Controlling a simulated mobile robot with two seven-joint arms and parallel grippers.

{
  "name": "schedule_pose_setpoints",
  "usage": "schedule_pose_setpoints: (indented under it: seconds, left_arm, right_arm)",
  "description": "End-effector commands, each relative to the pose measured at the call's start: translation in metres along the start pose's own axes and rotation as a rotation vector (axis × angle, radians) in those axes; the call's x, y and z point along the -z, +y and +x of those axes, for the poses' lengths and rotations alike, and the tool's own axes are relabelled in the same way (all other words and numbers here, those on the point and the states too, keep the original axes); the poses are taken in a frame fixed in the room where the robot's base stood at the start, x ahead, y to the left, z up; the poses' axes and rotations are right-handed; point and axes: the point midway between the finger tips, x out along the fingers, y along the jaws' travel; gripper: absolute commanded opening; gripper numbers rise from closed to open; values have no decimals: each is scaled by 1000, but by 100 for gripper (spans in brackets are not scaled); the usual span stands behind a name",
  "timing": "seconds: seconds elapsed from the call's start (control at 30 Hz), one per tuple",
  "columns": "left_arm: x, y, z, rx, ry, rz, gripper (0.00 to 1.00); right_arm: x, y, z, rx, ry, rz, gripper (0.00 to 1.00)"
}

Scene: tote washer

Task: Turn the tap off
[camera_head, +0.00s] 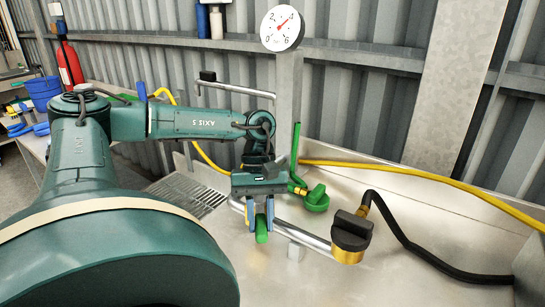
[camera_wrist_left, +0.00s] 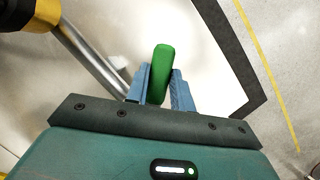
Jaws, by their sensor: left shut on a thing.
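My left gripper (camera_head: 260,228) points down over the metal basin, its two blue fingers shut on a green handle (camera_head: 262,236). In the left wrist view the green handle (camera_wrist_left: 161,72) stands between the blue fingers, its rounded end showing past them. The handle looks like a tap lever, but its base is hidden by the gripper. A metal pipe (camera_head: 316,243) runs behind the gripper to a black and brass end piece (camera_head: 350,238). Whether water flows cannot be told. My right gripper is not in view.
A green fitting (camera_head: 316,199) and an upright green bar (camera_head: 296,150) stand just behind the gripper. A black hose (camera_head: 412,243) and yellow hose (camera_head: 420,175) cross the right side. A round gauge (camera_head: 282,28) hangs above. The basin's front right (camera_head: 430,292) is clear.

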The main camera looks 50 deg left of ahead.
Motion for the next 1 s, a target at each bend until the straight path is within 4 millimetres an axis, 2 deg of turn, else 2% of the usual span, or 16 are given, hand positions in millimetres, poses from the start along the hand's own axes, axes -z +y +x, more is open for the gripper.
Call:
schedule_pose_setpoints:
  seconds: [0.5,1.0]
  left_arm:
    - [9,-36,-2,176,3,426,0]
    - [17,-52,-7,261,3,630,0]
  right_arm:
    - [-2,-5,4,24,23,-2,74]
    - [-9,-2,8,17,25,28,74]
